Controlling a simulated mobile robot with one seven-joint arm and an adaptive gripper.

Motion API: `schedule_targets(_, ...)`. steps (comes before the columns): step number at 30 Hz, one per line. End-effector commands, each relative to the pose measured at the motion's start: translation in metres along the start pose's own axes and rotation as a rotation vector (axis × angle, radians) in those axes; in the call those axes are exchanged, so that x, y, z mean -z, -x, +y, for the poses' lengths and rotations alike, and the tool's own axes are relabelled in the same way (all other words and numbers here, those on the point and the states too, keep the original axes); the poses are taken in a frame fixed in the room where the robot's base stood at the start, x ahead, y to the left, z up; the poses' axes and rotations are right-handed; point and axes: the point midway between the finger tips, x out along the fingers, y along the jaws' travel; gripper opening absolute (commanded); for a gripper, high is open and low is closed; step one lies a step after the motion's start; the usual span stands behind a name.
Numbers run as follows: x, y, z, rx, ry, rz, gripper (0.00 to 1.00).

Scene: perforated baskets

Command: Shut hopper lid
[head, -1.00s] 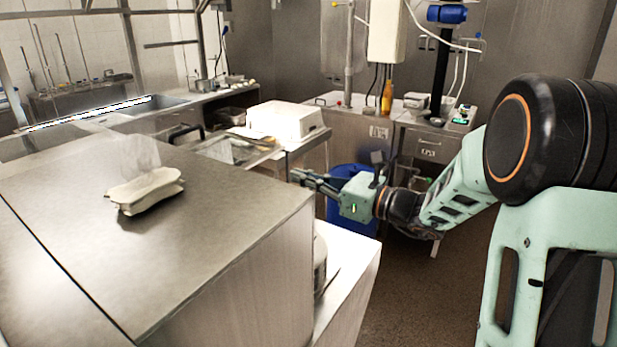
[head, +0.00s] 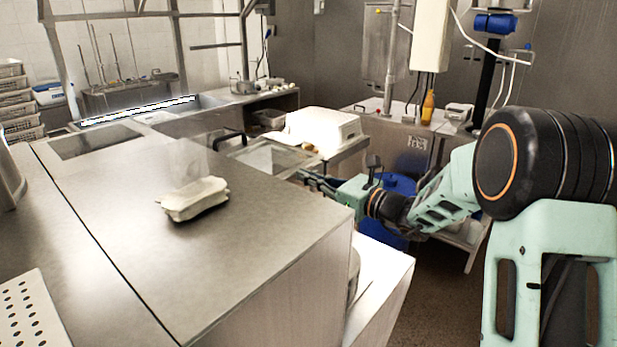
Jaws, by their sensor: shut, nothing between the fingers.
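I cannot tell for certain which thing is the hopper lid. A flat metal-framed panel with a see-through or shiny middle (head: 272,158) lies past the far edge of the near counter, with a black bar handle (head: 226,137) at its left. It may be the lid or the hopper's top. My gripper (head: 305,178) is shut and empty, just beyond the counter's far right edge and in front of this panel. The counter corner partly hides the fingertips, and I cannot tell whether they touch anything.
The large steel counter (head: 130,240) fills the left foreground, with a white packet (head: 193,198) on it. A white perforated sheet (head: 27,318) lies at lower left. A white box (head: 322,127) stands behind the panel. A blue bin (head: 400,185) stands behind my wrist.

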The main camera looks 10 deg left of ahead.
Motion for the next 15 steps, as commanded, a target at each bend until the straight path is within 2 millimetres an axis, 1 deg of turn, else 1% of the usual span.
schedule_targets(4,0.001,-0.010,0.001,-0.003,0.001,-0.002,0.00)
schedule_targets(7,0.002,-0.026,0.001,-0.004,0.001,-0.002,0.00)
schedule_targets(11,0.003,-0.056,0.002,-0.004,0.001,-0.003,0.00)
schedule_targets(15,0.003,-0.093,0.001,-0.003,0.000,-0.003,0.00)
